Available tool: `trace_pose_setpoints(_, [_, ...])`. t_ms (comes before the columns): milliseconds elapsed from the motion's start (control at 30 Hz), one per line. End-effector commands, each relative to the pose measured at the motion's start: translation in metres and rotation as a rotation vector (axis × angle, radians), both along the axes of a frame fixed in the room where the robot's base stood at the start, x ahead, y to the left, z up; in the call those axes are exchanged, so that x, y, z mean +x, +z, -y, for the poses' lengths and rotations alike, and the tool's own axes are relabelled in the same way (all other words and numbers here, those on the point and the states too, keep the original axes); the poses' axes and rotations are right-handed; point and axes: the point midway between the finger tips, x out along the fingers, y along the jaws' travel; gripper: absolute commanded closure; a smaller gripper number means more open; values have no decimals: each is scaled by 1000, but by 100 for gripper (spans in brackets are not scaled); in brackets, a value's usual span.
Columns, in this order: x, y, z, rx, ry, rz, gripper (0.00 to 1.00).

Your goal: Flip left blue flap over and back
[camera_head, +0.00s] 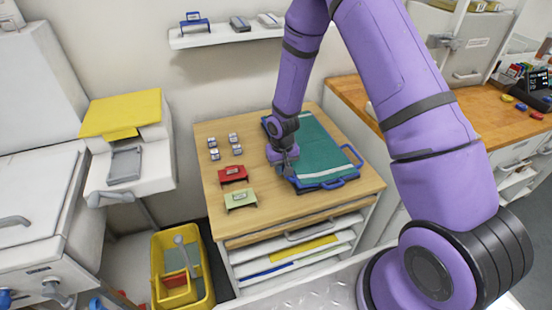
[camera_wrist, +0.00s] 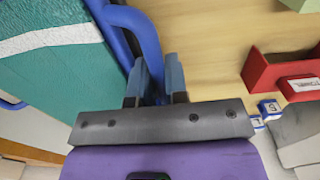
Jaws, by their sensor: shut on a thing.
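A blue folding board (camera_head: 333,184) lies on the wooden table, with a teal garment (camera_head: 318,145) with a pale stripe spread on it. The garment also shows at the left of the wrist view (camera_wrist: 60,75). My gripper (camera_head: 287,172) is at the board's left side, pointing down. In the wrist view, my gripper (camera_wrist: 155,85) is shut on the blue tube handle (camera_wrist: 141,28) of the left flap, which passes between the fingers. A second blue handle (camera_head: 353,156) sticks out at the board's right. The left flap itself is mostly hidden by my gripper and arm.
A red holder (camera_head: 232,175) and a green holder (camera_head: 240,199) stand left of my gripper. Several small blocks (camera_head: 237,150) stand behind them. A wall shelf (camera_head: 230,38) hangs at the back. Table in front of the board is mostly clear.

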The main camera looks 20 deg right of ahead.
Motion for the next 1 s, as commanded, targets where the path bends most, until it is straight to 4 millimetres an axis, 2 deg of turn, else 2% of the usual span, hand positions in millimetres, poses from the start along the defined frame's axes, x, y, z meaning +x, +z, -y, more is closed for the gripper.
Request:
trace_pose_setpoints(233, [1, 20, 5, 2, 1, 3, 94])
trace_pose_setpoints(433, [0, 28, 8, 2, 2, 2, 94])
trace_pose_setpoints(1000, [1, 57, 34, 2, 1, 3, 95])
